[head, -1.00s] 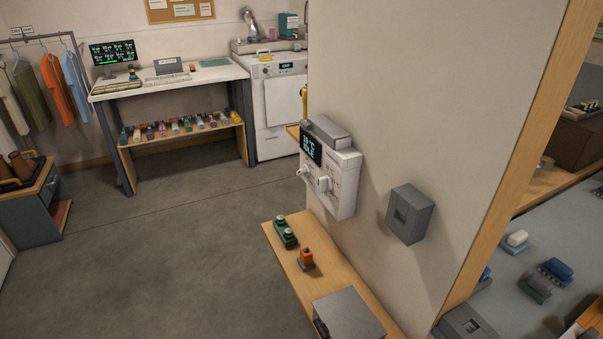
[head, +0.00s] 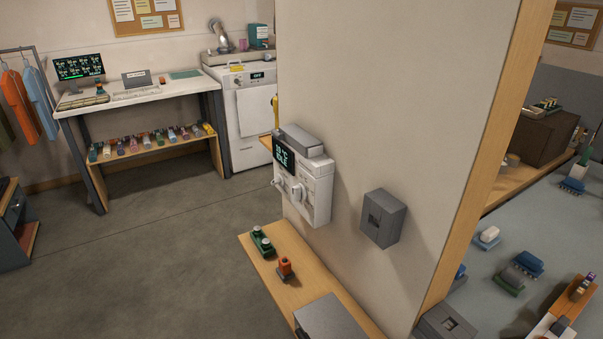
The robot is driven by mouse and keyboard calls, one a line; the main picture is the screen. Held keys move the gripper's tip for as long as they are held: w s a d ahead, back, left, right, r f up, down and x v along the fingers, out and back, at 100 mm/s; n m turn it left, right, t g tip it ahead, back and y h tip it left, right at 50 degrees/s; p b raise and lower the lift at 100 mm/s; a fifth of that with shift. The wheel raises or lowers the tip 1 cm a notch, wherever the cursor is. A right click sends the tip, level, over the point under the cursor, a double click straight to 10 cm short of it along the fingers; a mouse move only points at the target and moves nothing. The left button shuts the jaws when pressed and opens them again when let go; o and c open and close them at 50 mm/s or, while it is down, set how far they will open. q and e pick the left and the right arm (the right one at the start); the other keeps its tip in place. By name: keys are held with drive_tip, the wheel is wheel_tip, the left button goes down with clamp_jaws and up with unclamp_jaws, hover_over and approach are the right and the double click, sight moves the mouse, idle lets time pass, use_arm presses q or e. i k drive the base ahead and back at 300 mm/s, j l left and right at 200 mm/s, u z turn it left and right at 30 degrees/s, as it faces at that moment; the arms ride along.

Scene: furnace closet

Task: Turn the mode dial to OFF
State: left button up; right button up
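A white control unit (head: 318,190) is mounted on the side of the beige wall in the middle of the head view. Its dark display (head: 285,161) reads a temperature and "IDLE". Two white knobs stick out from its front below the display, a left knob (head: 279,183) and a right knob (head: 297,191). I cannot tell which of them is the mode dial, and their markings are too small to read. Neither of my grippers is in view.
A grey wall box (head: 383,218) sits right of the unit. Below, a wooden shelf (head: 262,268) holds a green item (head: 262,242), an orange item (head: 285,268) and a grey box (head: 335,320). Open floor (head: 150,265) lies left. A desk (head: 135,96) and a white appliance (head: 245,115) stand behind.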

sight(280, 180)
drive_tip(key=i+j+z, duration=0.1)
drive_tip(key=j, duration=0.35)
drive_tip(key=i+j+z, duration=0.1)
drive_tip(key=j, duration=0.4)
drive_tip(key=i+j+z, duration=0.15)
drive_tip(key=j, duration=0.35)
drive_tip(key=i+j+z, duration=0.1)
drive_tip(key=j, duration=0.4)
